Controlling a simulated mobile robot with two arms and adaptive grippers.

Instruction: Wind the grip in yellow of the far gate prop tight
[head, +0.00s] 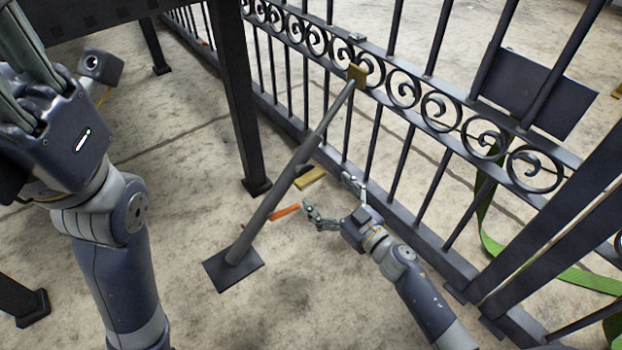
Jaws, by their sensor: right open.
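A dark slanted prop (297,160) leans from a square foot plate (234,265) on the ground up to the gate (405,92), with a yellow-brown pad (357,76) at its top. An orange bar (286,212) sticks out to the right of the prop's lower part. A yellow block (310,178) shows low beside the prop, near the gate's foot. I cannot tell which piece is the yellow grip. My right gripper (332,200) is open and empty, right of the orange bar and apart from it. My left gripper (28,75) is at the upper left, its fingertips not clearly visible.
A dark table-like frame with legs (240,100) stands left of the prop. A green strap (545,266) lies at the gate's foot on the right. A dark plate (537,88) hangs on the gate.

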